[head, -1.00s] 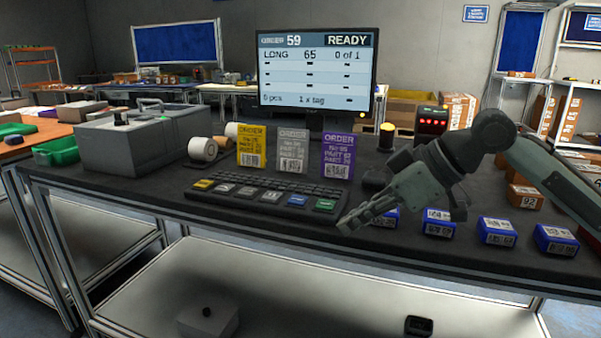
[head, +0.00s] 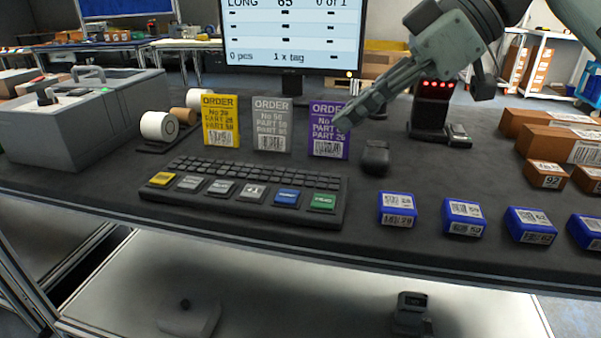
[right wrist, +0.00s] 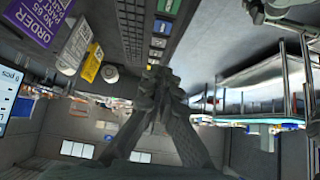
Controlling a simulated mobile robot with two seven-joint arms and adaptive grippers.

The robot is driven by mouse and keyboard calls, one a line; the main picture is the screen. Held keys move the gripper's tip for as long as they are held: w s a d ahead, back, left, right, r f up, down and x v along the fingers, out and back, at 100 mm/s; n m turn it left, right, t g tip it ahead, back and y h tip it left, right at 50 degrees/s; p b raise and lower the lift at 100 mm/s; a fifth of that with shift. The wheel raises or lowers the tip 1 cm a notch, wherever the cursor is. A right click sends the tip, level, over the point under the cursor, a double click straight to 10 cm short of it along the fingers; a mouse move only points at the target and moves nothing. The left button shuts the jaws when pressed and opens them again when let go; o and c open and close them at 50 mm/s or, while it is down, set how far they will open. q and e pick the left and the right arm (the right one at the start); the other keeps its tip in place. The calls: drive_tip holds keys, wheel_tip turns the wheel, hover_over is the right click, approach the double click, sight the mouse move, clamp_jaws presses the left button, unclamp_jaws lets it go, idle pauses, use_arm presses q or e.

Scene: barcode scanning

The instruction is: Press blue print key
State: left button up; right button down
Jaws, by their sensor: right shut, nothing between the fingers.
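The blue key (head: 287,198) is in the front row of the black keyboard (head: 255,183), just left of the green key (head: 323,201). In the right wrist view the blue key (right wrist: 162,27) shows beyond the fingertips. My right gripper (head: 345,122) is shut and empty. In the head view its tips overlap the purple order card (head: 328,145), up and to the right of the blue key and apart from it. It also shows shut in the right wrist view (right wrist: 158,75). My left gripper is not in view.
A monitor (head: 290,45) stands behind the yellow (head: 220,128), grey and purple order cards. A mouse (head: 375,158) lies right of the keyboard. Several blue boxes (head: 397,209) line the front edge at right. A grey printer-like box (head: 80,125) stands at left.

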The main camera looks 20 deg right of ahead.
hover_over(280, 194)
drive_tip(key=s+d, duration=0.2)
drive_tip(key=f, duration=0.7)
drive_tip(key=shift+d, duration=0.2)
wheel_tip(280, 194, down, 3)
drive_tip(key=shift+r, duration=0.2)
drive_tip(key=shift+w+f, duration=0.1)
drive_tip(key=shift+f, duration=0.65)
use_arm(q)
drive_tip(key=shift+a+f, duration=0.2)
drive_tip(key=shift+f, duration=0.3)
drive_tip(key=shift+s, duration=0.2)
